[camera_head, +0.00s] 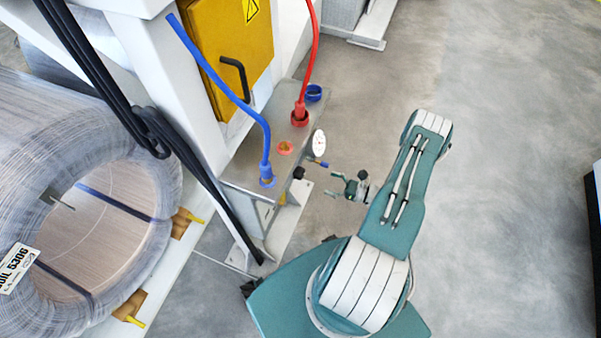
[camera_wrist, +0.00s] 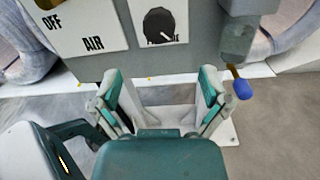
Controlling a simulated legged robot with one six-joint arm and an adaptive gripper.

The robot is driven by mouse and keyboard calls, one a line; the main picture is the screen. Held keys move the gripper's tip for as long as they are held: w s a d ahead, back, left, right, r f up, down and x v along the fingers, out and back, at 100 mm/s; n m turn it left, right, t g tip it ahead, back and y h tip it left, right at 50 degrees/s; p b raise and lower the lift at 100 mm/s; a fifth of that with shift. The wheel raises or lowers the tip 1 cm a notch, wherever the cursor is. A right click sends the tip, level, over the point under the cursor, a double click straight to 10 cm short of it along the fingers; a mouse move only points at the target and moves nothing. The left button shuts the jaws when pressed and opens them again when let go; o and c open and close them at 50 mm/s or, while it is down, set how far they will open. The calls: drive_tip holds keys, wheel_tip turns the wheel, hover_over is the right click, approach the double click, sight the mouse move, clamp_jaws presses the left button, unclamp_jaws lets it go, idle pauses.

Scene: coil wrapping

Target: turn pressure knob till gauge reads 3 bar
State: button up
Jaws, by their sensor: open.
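The black pressure knob (camera_wrist: 159,25) sits on a white label plate on the grey panel in the wrist view, with a white pointer line. It shows as a small dark knob (camera_head: 299,173) on the cabinet's side in the head view. The round white gauge (camera_head: 319,143) stands above it; its reading is too small to tell. My gripper (camera_wrist: 160,82) is open and empty, its two fingers spread below the knob in the picture and apart from it. In the head view my gripper (camera_head: 332,187) is a little to the right of the knob.
A plate marked OFF and AIR (camera_wrist: 78,30) is left of the knob. A grey fitting with a blue tip (camera_wrist: 242,88) hangs at the right. Blue (camera_head: 225,85) and red (camera_head: 312,55) hoses run to the cabinet top.

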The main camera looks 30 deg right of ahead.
sight(303, 174)
drive_tip(key=x, duration=1.1)
drive_tip(key=shift+d, duration=0.1)
drive_tip(key=c, duration=1.1)
